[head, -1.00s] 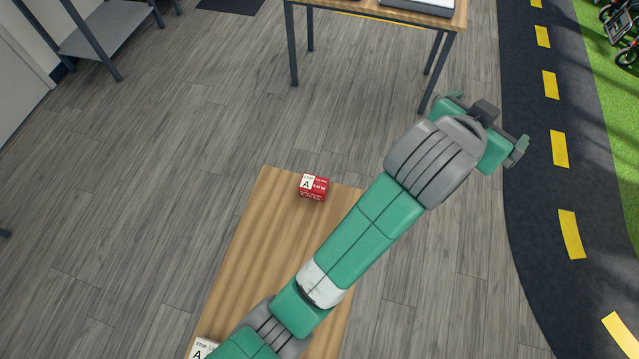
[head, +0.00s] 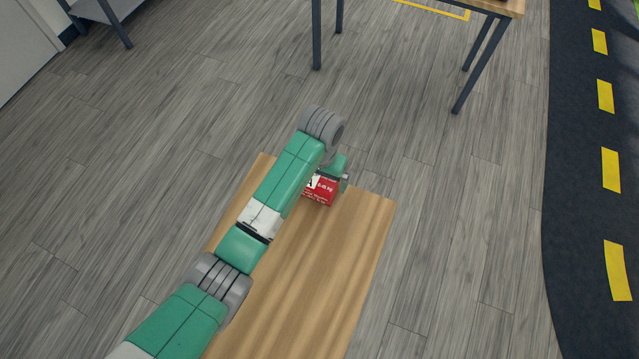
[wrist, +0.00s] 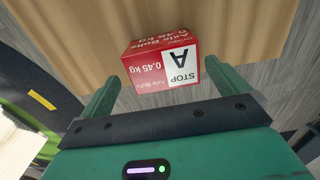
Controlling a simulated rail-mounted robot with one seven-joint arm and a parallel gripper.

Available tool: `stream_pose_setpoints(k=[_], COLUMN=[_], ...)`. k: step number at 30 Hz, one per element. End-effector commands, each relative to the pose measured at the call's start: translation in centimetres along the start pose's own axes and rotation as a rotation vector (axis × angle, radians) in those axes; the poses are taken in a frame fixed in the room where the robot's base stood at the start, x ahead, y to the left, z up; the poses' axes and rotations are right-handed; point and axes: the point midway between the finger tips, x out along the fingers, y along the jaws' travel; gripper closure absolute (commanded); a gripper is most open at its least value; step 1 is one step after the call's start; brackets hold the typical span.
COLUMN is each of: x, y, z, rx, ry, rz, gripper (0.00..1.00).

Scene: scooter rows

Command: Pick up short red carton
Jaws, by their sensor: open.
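The short red carton (head: 321,191) stands near the far end of a wooden surface in the head view, partly hidden by my arm and gripper. My gripper (wrist: 158,88) is open, with one finger at the left and one at the right of the carton's near end. The carton lies mostly beyond the fingertips, and I cannot tell whether they touch it. In the head view my gripper (head: 341,172) is partly hidden behind my wrist.
The wooden surface (head: 350,260) is bare to the right of my arm. A table (head: 480,8) with dark legs stands beyond it. A grey shelf (head: 100,8) is at the upper left, and a dark track with yellow dashes (head: 610,170) runs along the right.

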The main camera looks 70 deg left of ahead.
Motion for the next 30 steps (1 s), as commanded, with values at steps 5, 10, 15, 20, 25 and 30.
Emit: stream_pose_setpoints(k=[5,10,15,20,25,30], x=[2.5,4.9,5.2,5.1,5.1,5.0], y=[-0.4,-0.5,-0.5,-0.5,-0.5,-0.5], z=[0.1,0.2,0.1,0.1,0.1,0.1], rx=[-0.002,0.000,0.001,0.001,0.001,0.001], ry=[0.001,0.002,0.004,0.003,0.003,0.005], rz=[0.000,-0.001,0.000,0.000,0.000,0.000], gripper=[0.00,0.00,0.00,0.10,0.43,0.56])
